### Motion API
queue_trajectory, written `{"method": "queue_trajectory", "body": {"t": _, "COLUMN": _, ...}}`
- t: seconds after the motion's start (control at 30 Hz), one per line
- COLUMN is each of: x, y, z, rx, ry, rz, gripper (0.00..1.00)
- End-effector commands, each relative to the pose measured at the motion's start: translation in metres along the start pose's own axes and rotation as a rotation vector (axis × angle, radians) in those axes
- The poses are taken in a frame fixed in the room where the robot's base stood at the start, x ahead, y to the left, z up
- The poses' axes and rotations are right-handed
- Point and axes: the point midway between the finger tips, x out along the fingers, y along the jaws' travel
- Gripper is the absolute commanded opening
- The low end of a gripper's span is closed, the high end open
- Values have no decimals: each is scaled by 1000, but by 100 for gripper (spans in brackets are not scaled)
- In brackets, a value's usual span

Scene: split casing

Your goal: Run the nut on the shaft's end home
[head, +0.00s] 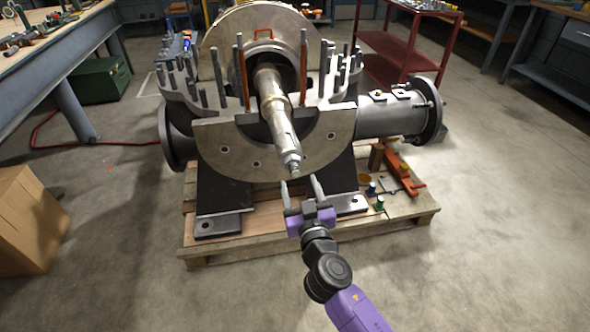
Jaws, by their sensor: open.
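The metal shaft (279,112) juts out of the split casing (228,141) toward me, over the casing's lower front half. The nut (293,169) sits at the shaft's near end, with a short stub of the end showing. How far it is threaded on is too small to tell. My gripper (299,182) is open, its two fingers pointing up toward the shaft's end. The fingertips are just below the nut in the picture, one on either side of it, with nothing between them. Whether they touch the nut I cannot tell.
The casing stands on black feet on a wooden pallet (270,247). Upright studs line its flange. A cardboard box (28,222) stands at left, a red cart (408,40) behind. The front floor is clear.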

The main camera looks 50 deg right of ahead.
Motion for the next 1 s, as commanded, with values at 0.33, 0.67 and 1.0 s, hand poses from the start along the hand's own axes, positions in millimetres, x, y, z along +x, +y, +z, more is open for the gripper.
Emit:
{"method": "queue_trajectory", "body": {"t": 0.33, "x": 32, "y": 0, "z": -2, "rx": 3, "ry": 0, "rz": 0, "gripper": 59}}
{"method": "queue_trajectory", "body": {"t": 0.67, "x": 62, "y": 1, "z": -2, "rx": 4, "ry": 0, "rz": 0, "gripper": 59}}
{"method": "queue_trajectory", "body": {"t": 1.0, "x": 80, "y": 0, "z": 0, "rx": 5, "ry": 0, "rz": -1, "gripper": 59}}
